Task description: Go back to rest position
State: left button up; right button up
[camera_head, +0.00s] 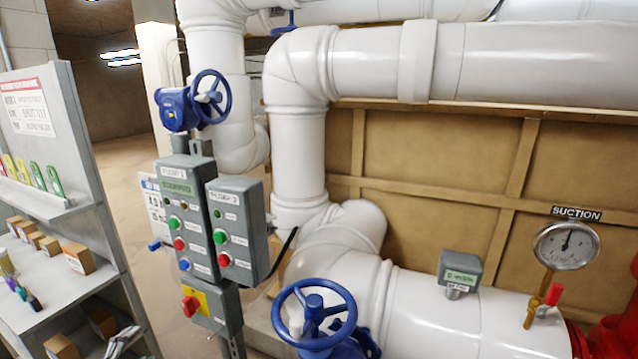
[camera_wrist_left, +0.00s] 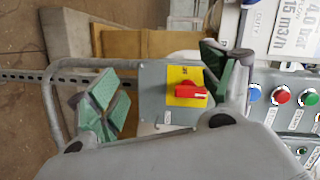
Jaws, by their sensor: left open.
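My left gripper (camera_wrist_left: 166,88) shows in the left wrist view, open, with green pads on both fingers and nothing held between them. A red rotary switch (camera_wrist_left: 186,90) on a yellow plate appears between the fingers, beyond them; I cannot tell how far. In the head view the same red switch (camera_head: 190,306) sits on the lower grey box of the control station. Neither gripper can be made out in the head view. My right gripper is not in view.
The control station has two button boxes (camera_head: 234,230). A blue handwheel (camera_head: 314,314) stands in front, and another (camera_head: 210,97) is above the station. White pipes (camera_head: 360,62) fill the back. A shelf (camera_head: 60,255) with small boxes is at left. A suction gauge (camera_head: 566,246) is at right.

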pick_arm(q)
jog(key=s+a+f+n+g+y, duration=0.3)
jog(key=s+a+f+n+y, duration=0.15)
jog(key=a+f, duration=0.55)
jog(key=s+a+f+n+g+y, duration=0.25)
jog(key=s+f+n+g, duration=0.5)
jog(key=s+f, duration=1.95)
jog(key=s+d+f+n+g+h, duration=0.2)
jog(key=s+d+f+g, duration=0.2)
jog(key=s+d+f, duration=1.15)
jog(key=d+f+h, duration=0.2)
jog(key=d, duration=1.7)
jog(key=shift+f, duration=0.15)
jog(key=shift+s+g, duration=0.1)
jog(key=shift+g, duration=0.15)
